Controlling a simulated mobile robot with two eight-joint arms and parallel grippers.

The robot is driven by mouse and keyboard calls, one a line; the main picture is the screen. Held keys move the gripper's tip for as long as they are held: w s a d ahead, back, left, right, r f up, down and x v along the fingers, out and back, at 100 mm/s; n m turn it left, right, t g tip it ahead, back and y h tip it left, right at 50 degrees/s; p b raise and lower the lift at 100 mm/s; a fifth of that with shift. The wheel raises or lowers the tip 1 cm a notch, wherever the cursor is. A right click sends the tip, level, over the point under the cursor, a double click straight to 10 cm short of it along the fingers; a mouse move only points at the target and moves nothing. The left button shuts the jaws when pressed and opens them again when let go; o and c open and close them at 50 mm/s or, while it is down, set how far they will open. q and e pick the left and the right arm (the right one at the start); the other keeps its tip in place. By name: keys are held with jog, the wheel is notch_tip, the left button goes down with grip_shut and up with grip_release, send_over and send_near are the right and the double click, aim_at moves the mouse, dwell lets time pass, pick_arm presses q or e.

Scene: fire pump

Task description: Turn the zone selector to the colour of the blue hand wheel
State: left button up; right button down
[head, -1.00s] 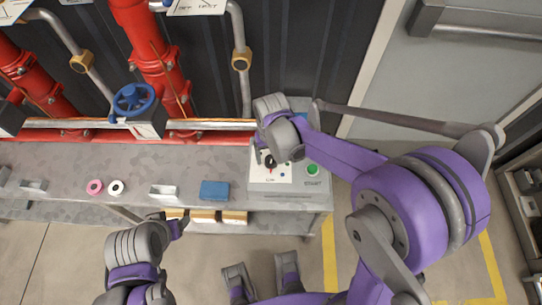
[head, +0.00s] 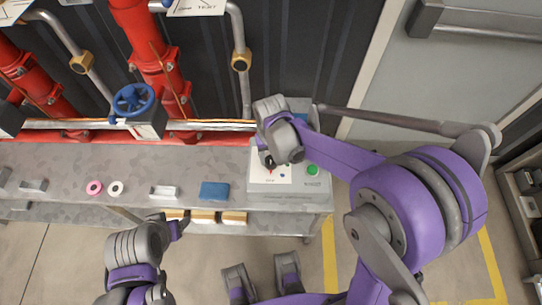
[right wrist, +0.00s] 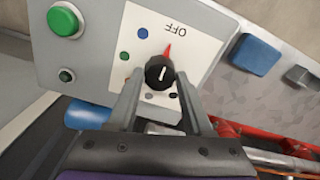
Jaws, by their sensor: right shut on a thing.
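The zone selector is a black knob (right wrist: 160,72) with a red pointer on a white plate (right wrist: 190,30). In the right wrist view the pointer is towards the word OFF, and green and blue dots lie to its left. My right gripper (right wrist: 160,88) is shut on the knob, one finger on each side. In the head view my right gripper (head: 268,156) is over the control box (head: 318,184) and partly covers the knob. The blue hand wheel (head: 133,100) is on the pipework at the left. My left gripper (head: 178,226) is in front of the bench; its jaw opening is unclear.
The grey bench (head: 60,160) carries a blue block (head: 214,190), a pink ring (head: 94,187), a white ring (head: 116,188) and small metal holders. A green button (head: 312,170) is right of the selector. Red pipes (head: 150,60) stand behind the bench.

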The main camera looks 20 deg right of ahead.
aim_at(271, 160)
jog(key=shift+n, duration=0.3)
jog(key=n, duration=0.3)
jog(key=shift+n+b, duration=0.3)
jog(key=shift+b, duration=0.1)
jog(key=shift+n, duration=2.3)
jog(key=shift+b, duration=0.3)
jog(key=shift+c, duration=1.5)
grip_release()
notch_tip(271, 160, up, 11)
jog(key=p, duration=0.1)
jog(key=shift+p, duration=0.3)
